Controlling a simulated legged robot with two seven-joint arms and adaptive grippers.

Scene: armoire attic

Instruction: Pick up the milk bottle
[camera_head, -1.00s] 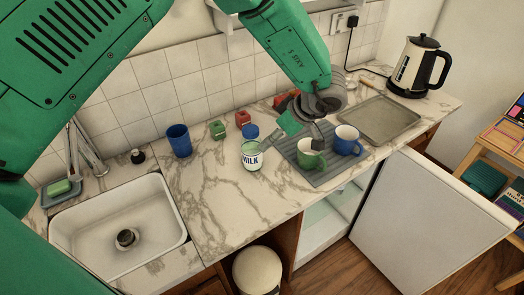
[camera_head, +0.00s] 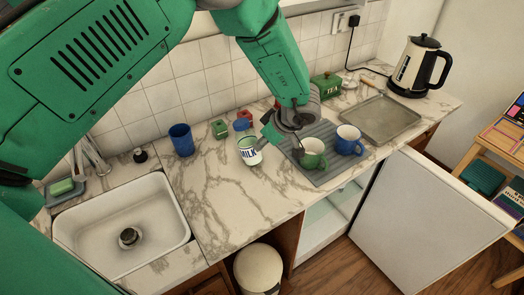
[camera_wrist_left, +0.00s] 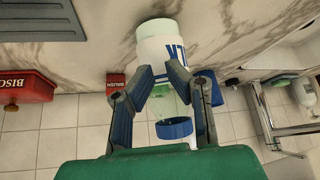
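Whether both touch the bottle is unclear. My right gripper is not in view.
A green mug (camera_head: 312,155) and a blue mug (camera_head: 349,141) stand on the grey mat (camera_head: 330,177) just right. The sink (camera_head: 125,225) is left. The front counter (camera_head: 225,210) is clear.

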